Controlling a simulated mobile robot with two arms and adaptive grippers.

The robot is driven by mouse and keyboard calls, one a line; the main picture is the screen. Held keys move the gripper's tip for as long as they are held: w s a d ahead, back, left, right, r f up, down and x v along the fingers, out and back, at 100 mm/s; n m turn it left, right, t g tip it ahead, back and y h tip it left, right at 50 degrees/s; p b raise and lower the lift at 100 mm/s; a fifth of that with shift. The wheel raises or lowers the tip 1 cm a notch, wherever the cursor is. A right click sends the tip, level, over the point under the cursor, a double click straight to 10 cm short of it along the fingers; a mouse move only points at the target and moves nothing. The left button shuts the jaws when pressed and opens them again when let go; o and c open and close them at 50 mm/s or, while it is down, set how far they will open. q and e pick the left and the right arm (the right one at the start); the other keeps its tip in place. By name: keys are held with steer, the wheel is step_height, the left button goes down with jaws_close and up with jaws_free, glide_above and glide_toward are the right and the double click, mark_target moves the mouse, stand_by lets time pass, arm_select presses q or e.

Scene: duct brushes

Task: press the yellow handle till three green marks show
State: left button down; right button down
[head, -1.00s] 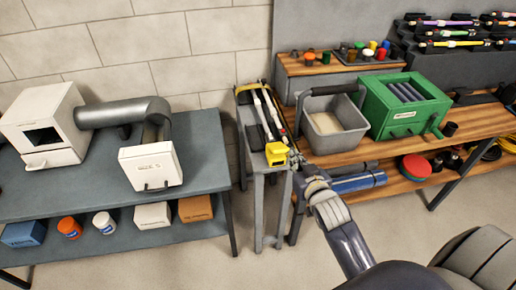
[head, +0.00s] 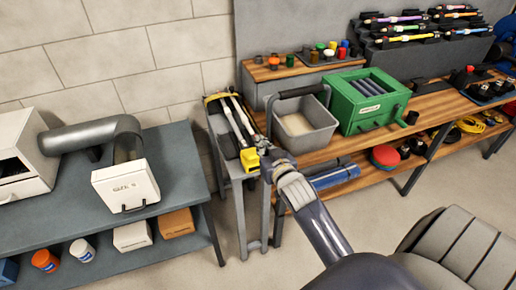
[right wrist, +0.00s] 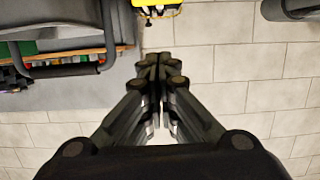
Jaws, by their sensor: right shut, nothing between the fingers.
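The yellow handle (head: 250,160) sits at the near end of a narrow grey stand, below two long rods with pale and dark sections. My right gripper (head: 266,150) is beside the handle, just to its right; I cannot tell whether they touch. In the right wrist view the gripper's fingers (right wrist: 160,68) are together with nothing between them. A yellow piece (right wrist: 157,3), seemingly the handle, is cut off at the top edge there, beyond the fingertips. No green marks can be made out. My left gripper is not in view.
The grey stand (head: 238,205) fits between a blue-grey table (head: 80,185) with a white box (head: 125,188) and a wooden workbench (head: 430,103). A grey bin (head: 303,130) with a raised handle and a green box (head: 368,100) stand close right of my gripper.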

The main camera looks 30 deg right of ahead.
glide_above(257, 157)
steer(key=shift+w+d+f+p, duration=0.2)
steer(key=shift+w+f+p, duration=0.15)
steer(key=shift+w+f, duration=0.1)
steer(key=f, duration=0.1)
steer(key=s+f+p, duration=0.1)
steer(key=shift+a+f, duration=0.15)
steer(key=shift+f, duration=0.25)
steer(key=shift+s+f, duration=0.3)
steer(key=shift+f, duration=0.15)
steer(key=shift+f, duration=0.1)
